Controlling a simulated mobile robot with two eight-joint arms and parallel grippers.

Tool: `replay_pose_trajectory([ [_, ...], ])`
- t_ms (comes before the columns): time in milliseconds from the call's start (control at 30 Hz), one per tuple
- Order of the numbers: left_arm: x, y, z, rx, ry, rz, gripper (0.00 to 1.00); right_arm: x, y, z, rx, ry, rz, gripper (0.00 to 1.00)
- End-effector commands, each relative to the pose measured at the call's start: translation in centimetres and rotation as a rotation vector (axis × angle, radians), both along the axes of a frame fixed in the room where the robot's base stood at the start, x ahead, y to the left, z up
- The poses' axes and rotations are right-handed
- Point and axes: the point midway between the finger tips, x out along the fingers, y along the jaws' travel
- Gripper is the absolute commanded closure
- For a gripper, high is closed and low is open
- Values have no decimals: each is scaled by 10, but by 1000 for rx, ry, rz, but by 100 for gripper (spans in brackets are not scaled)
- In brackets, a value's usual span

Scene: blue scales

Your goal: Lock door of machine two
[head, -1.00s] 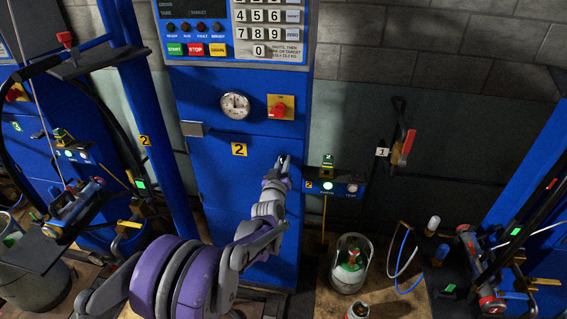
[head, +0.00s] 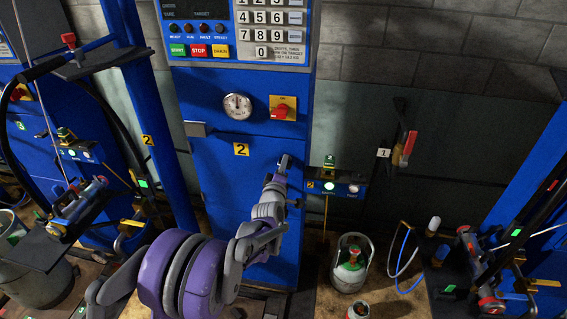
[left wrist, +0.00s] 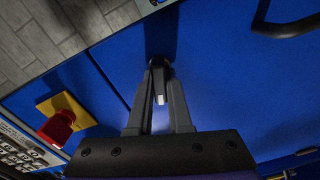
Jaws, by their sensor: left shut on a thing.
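Machine two is the blue cabinet with a yellow "2" label (head: 241,149). Its blue door (head: 225,185) looks flush with the cabinet front. My left gripper (head: 284,162) is at the door's right edge. In the left wrist view, my left gripper (left wrist: 160,82) is shut on a small dark latch knob (left wrist: 158,62) on the blue panel. A small pale piece shows between the fingers. The fingers hide most of the knob, so its turn is hard to read. My right gripper is in neither view.
A red knob on a yellow plate (head: 283,108) and a round gauge (head: 237,106) sit above the door. A small control box (head: 337,187) stands close right of my gripper. A gas cylinder (head: 350,262) stands on the floor at lower right.

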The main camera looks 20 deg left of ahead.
Motion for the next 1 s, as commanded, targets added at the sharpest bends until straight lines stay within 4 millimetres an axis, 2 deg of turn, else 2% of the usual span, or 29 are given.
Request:
replay_pose_trajectory([
  [433, 0, 0, -2, -271, -69, -2, 100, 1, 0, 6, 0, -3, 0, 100],
  [1000, 0, -1, -3, -334, -85, -2, 100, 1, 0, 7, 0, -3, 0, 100],
])
